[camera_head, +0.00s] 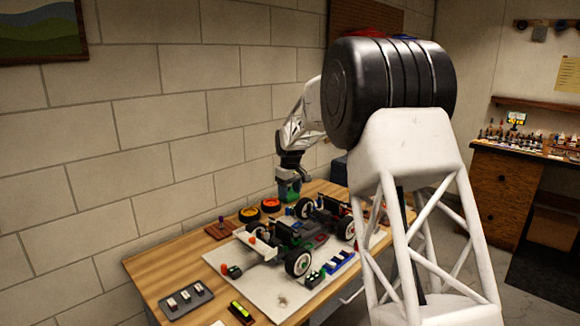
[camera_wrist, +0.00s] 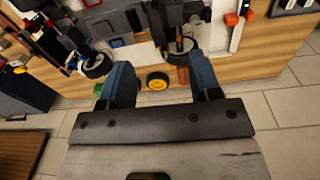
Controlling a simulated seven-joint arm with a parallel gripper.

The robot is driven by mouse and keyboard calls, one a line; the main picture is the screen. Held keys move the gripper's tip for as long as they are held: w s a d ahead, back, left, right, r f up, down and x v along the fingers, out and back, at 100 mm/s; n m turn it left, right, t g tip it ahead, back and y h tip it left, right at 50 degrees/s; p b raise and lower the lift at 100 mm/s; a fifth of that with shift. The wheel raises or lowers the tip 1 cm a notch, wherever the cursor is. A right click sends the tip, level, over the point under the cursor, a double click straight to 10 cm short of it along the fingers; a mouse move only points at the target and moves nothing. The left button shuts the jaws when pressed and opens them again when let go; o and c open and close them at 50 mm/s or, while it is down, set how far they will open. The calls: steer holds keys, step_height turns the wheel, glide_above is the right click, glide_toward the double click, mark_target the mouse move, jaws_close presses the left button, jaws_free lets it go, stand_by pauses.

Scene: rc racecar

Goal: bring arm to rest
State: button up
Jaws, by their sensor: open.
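My gripper (camera_head: 289,190) hangs down over the back of the wooden table (camera_head: 150,268), behind the RC car (camera_head: 293,236). In the wrist view its two blue-grey fingers (camera_wrist: 160,65) are spread apart, with nothing held between them. A yellow-hubbed wheel (camera_wrist: 157,82) shows in the gap beyond the fingers, apart from them. The car stands on a pale mat (camera_head: 275,296), with a white wing at its near end. My arm partly hides the car's far end and the right side of the table.
Two orange-hubbed wheels (camera_head: 260,210) lie behind the car. A grey tray (camera_head: 186,298) and a yellow-green item (camera_head: 241,312) lie at the front left. A blue holder (camera_head: 340,262) is beside the car. A block wall runs behind the table. A cabinet (camera_head: 500,190) stands at right.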

steer(key=s+d+r+m, duration=0.1)
steer(key=s+d+r, duration=0.3)
steer(key=s, duration=0.7)
steer(key=s+d+r+m+t, duration=0.15)
steer(key=s+d+r, duration=0.25)
steer(key=s, duration=0.7)
steer(key=s+d+r+m+g, duration=0.15)
steer(key=s+d+r, duration=0.35)
steer(key=s, duration=0.5)
steer(key=s+d+f+m, duration=0.1)
steer(key=s+f, duration=0.1)
steer(key=s, duration=0.9)
steer(key=s+d+f+m+t, duration=0.1)
steer(key=s+d+f+m, duration=0.1)
steer(key=s, duration=0.9)
steer(key=s+d+f+m+t, duration=0.1)
steer(key=s+f, duration=0.3)
steer(key=s, duration=0.7)
steer(key=shift+d+m, duration=0.3)
steer(key=shift+d, duration=0.45)
